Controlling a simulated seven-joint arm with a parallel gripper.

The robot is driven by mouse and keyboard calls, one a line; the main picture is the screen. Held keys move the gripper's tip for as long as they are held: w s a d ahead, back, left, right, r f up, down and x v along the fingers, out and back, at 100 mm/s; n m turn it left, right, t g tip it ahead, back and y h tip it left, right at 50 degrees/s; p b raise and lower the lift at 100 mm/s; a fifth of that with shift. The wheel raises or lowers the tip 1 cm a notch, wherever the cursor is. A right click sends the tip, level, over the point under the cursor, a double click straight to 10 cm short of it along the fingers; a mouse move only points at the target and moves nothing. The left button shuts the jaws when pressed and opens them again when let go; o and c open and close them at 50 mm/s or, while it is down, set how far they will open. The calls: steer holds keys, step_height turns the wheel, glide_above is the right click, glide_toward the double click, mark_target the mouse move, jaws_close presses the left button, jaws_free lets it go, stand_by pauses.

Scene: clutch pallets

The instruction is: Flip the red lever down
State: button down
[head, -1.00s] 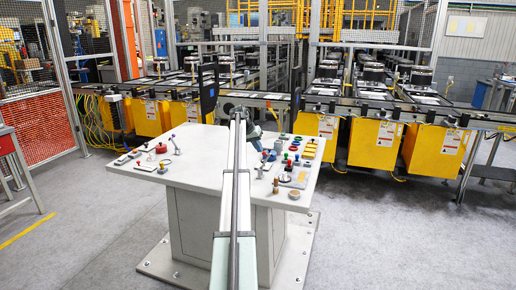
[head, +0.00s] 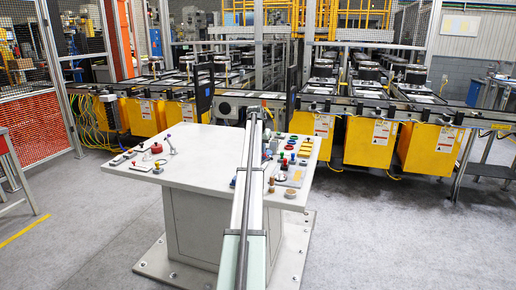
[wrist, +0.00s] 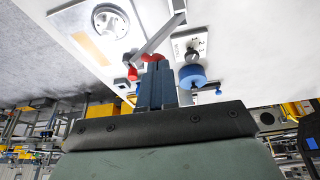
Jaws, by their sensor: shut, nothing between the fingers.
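My gripper (wrist: 157,68) shows in the wrist view as dark blue fingers pressed together, with nothing between them. A red curved part (wrist: 152,57) lies right at the fingertips; whether they touch it I cannot tell. A small red tip (wrist: 133,74) shows just left of the fingers. A grey bar (wrist: 163,34) runs from a panel fitting to the red part. These red pieces look like the red lever, partly hidden by the fingers. In the head view my arm hides the gripper, and I cannot make out the lever there.
A blue knob (wrist: 192,75) and a black knob (wrist: 192,57) stand close right of the fingers. A round metal fitting (wrist: 111,21) is at upper left. The white console table (head: 200,145) carries several other controls, including a red button (head: 156,148). Yellow machines stand behind.

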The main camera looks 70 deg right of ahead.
steer(key=shift+s+f+m+t, duration=0.2)
steer(key=shift+s+f+t, duration=0.85)
steer(key=shift+s, duration=0.3)
steer(key=shift+s+f+m+t, duration=0.2)
steer(key=shift+s+f+t, duration=0.9)
steer(key=shift+s, duration=0.2)
steer(key=shift+s+f+m+t, duration=0.2)
steer(key=shift+s+f+t, duration=0.85)
steer(key=shift+s, duration=0.3)
steer(key=v, duration=1.3)
steer(key=shift+d+r, duration=0.25)
steer(key=shift+d, duration=0.05)
